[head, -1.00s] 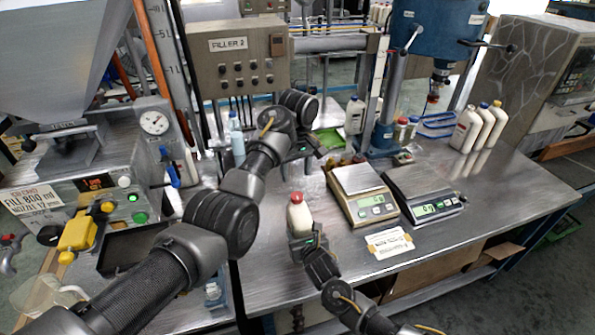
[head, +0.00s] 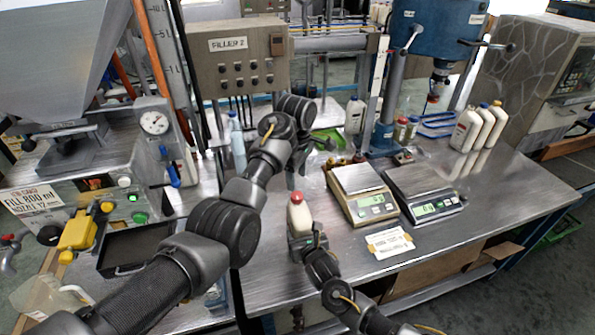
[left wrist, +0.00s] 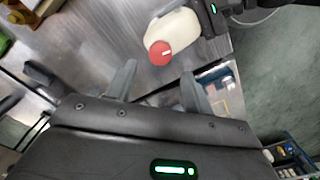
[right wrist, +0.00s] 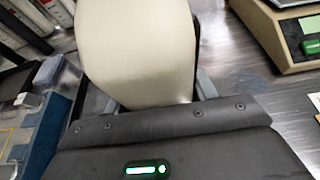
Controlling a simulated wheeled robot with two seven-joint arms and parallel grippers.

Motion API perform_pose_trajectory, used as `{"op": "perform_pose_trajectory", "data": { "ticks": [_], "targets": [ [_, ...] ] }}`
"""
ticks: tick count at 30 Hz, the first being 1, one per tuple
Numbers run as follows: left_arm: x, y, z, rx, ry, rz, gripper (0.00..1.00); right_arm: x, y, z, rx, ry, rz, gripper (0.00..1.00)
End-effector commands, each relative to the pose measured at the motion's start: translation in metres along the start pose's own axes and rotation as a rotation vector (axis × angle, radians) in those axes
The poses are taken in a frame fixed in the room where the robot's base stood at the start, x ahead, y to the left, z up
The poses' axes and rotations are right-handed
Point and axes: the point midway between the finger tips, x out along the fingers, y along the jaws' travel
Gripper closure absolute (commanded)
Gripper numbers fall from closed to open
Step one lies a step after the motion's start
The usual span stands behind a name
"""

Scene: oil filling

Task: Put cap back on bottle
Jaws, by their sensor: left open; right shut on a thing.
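The white bottle (head: 299,218) stands upright near the front of the metal table, with the red cap (head: 296,197) on its top. My right gripper (head: 306,241) is shut on the bottle's lower body. The right wrist view shows the bottle (right wrist: 138,50) between its fingers. My left gripper (left wrist: 158,85) is open and empty. In the left wrist view, the red cap (left wrist: 160,53) and bottle (left wrist: 180,33) lie just beyond its fingertips, apart from them. How tightly the cap sits cannot be told.
Two scales (head: 372,207) (head: 434,208) stand right of the bottle, with a label card (head: 389,242) in front. Several white bottles (head: 478,128) stand at the back right. A blue-capped bottle (head: 237,142) is behind my left arm. The table's front edge is close to my right gripper.

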Motion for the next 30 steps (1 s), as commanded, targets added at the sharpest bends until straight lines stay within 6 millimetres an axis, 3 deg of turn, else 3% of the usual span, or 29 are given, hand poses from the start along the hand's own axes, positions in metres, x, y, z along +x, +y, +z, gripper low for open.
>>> {"op": "perform_pose_trajectory", "data": {
  "ticks": [12, 26, 30],
  "targets": [
    [0.057, -0.001, 0.000, 0.000, 0.000, -0.002, 0.48, 0.000, 0.000, -0.003, -0.002, 0.005, -0.001, 1.00],
    [0.067, 0.000, 0.000, 0.002, 0.000, 0.000, 0.48, 0.000, 0.000, -0.003, -0.002, 0.005, -0.001, 1.00],
    [0.067, 0.000, 0.000, 0.001, 0.000, 0.000, 0.67, 0.000, 0.000, -0.003, -0.002, 0.005, -0.001, 1.00]
  ]
}}
